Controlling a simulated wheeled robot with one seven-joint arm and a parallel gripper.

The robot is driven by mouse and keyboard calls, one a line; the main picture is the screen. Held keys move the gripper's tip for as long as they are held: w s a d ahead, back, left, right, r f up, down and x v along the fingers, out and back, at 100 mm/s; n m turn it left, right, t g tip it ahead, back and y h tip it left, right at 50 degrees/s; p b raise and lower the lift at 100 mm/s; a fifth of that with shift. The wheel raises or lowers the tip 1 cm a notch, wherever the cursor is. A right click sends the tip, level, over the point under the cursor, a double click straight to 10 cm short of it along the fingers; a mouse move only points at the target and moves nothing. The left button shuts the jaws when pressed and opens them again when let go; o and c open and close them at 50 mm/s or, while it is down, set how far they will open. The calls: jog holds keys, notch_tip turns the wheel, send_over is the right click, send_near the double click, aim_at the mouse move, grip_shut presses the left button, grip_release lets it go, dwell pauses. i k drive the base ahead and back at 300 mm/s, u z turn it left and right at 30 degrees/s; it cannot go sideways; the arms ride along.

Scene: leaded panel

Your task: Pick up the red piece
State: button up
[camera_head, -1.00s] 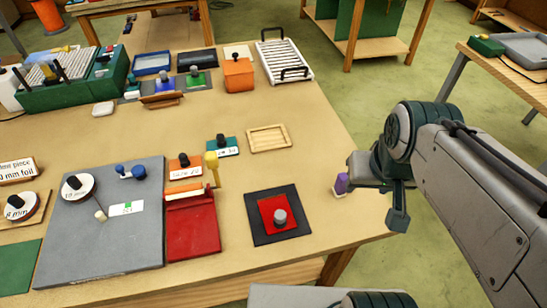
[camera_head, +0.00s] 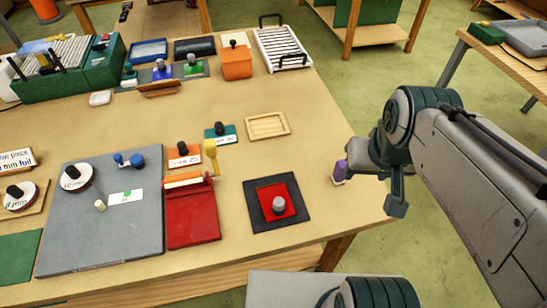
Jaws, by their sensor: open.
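A square red piece (camera_head: 290,193) with a grey knob (camera_head: 279,205) lies on a black square mat (camera_head: 257,214) near the table's front right. My gripper (camera_head: 390,190) is at the table's right edge, to the right of the red piece and apart from it. It is open, and I see nothing held in it. Its fingers are partly hidden by the wrist.
A red tray-like block (camera_head: 192,218) with a yellow-handled tool and a grey board (camera_head: 105,240) lie to the left. A wooden frame (camera_head: 268,125) lies behind. Tabletop between them is clear.

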aim_at(275, 201)
jog(key=k, duration=1)
jog(key=u, duration=1.8)
jog(key=i, duration=1.2)
jog(key=z, duration=1.85)
